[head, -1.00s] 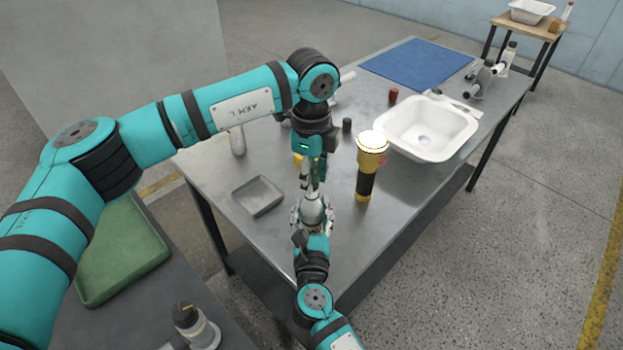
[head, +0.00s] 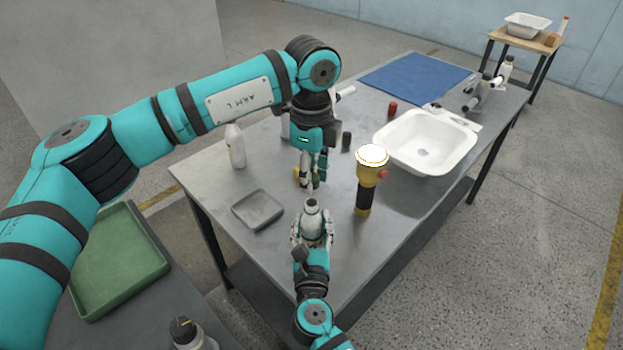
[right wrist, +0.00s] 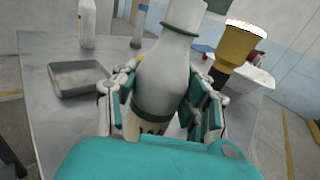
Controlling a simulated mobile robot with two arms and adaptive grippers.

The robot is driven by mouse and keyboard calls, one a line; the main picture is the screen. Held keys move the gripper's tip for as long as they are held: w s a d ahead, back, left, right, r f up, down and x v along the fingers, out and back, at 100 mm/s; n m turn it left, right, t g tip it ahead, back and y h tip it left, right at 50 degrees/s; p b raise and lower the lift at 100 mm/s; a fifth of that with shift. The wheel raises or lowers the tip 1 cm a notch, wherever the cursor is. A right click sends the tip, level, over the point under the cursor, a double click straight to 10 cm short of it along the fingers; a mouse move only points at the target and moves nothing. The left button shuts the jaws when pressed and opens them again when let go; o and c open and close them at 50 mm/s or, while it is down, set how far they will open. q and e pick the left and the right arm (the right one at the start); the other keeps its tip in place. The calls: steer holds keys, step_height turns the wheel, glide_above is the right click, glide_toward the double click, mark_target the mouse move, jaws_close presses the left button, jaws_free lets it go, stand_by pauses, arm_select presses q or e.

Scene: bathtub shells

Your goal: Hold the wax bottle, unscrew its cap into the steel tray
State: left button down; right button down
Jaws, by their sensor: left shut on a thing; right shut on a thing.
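The wax bottle (head: 312,218) is white with a dark green band and stands upright in my right gripper (head: 312,238), which is shut around its body. In the right wrist view the bottle (right wrist: 160,82) fills the middle, and its neck runs up to the top edge. My left gripper (head: 310,180) points down, a little above and behind the bottle's neck, apart from it. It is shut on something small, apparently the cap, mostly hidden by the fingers. The steel tray (head: 240,208) lies empty on the table to the left; it also shows in the right wrist view (right wrist: 80,80).
A yellow and black lamp (head: 369,180) stands close right of the bottle. A white bottle (head: 235,148) stands behind the tray. A white basin (head: 465,140), a red cylinder (head: 392,108), a dark cylinder (head: 346,141) and a blue mat (head: 415,75) are farther back.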

steer(key=c, duration=0.6)
jaws_free()
